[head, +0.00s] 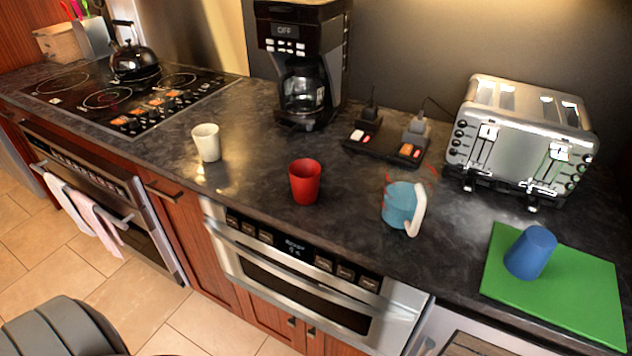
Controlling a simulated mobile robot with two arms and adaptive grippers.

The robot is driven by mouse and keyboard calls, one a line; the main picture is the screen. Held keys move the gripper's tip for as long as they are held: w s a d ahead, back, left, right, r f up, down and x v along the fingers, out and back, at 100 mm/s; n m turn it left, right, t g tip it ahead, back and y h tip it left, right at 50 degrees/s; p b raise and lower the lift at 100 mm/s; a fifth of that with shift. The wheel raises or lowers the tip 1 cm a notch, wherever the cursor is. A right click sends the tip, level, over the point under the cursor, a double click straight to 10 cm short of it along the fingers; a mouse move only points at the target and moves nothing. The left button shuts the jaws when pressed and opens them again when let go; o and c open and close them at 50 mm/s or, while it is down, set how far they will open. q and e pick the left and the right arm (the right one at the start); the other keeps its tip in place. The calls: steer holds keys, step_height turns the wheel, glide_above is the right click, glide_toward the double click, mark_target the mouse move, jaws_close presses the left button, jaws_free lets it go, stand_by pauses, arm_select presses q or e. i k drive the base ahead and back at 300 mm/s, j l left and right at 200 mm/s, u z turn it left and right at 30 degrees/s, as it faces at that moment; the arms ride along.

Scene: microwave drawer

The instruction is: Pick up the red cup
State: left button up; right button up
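The red cup (305,182) stands upright on the dark stone counter (255,185), near its front edge and above the built-in microwave drawer (300,285). Its open top faces up, and nothing touches it. Neither of my grippers shows in the head view, so I cannot see where they are relative to the cup.
A white cup (206,143) stands left of the red cup, and a blue mug (400,204) stands right. A coffee maker (302,60) and a power strip (385,148) are behind. A toaster (522,140) and a green board (575,290) with a blue cup (531,252) are right.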

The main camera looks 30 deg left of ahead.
mark_target(305, 172)
steer(key=k+l+u, duration=0.55)
steer(key=l+u, duration=0.2)
